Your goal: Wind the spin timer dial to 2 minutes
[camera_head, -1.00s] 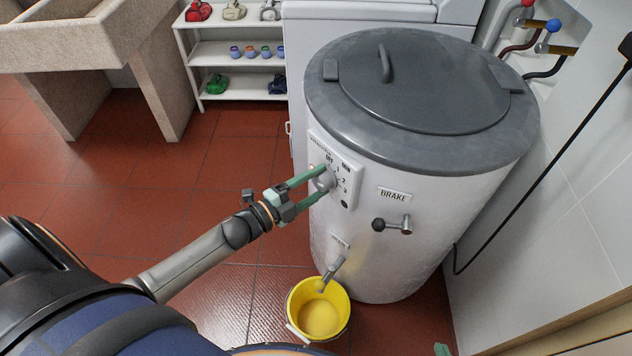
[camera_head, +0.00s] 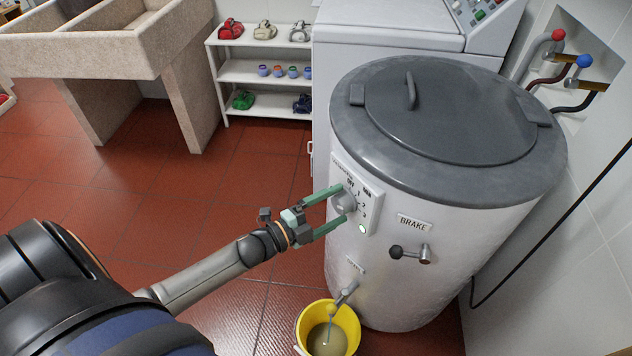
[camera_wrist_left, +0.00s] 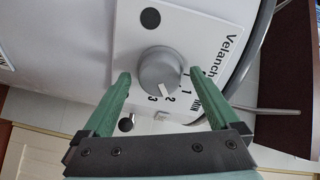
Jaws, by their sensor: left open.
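The spin timer dial (camera_head: 343,203) is a grey knob on the white panel (camera_head: 372,206) on the side of the spin drum. In the left wrist view the dial (camera_wrist_left: 166,70) has a white pointer mark close to the 2, between the numbers 1 and 3. My left gripper (camera_head: 329,211) is open, its green fingers spread on either side of the dial with gaps. It also shows in the left wrist view (camera_wrist_left: 115,98). A lamp (camera_head: 362,229) low on the panel glows pale green. My right gripper is out of view.
The brake lever (camera_head: 411,253) sticks out right of the panel. Below, a spout (camera_head: 347,292) runs a thin stream into a yellow bucket (camera_head: 301,332) on the floor. A shelf (camera_head: 265,72) and stone sink (camera_head: 90,45) stand behind.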

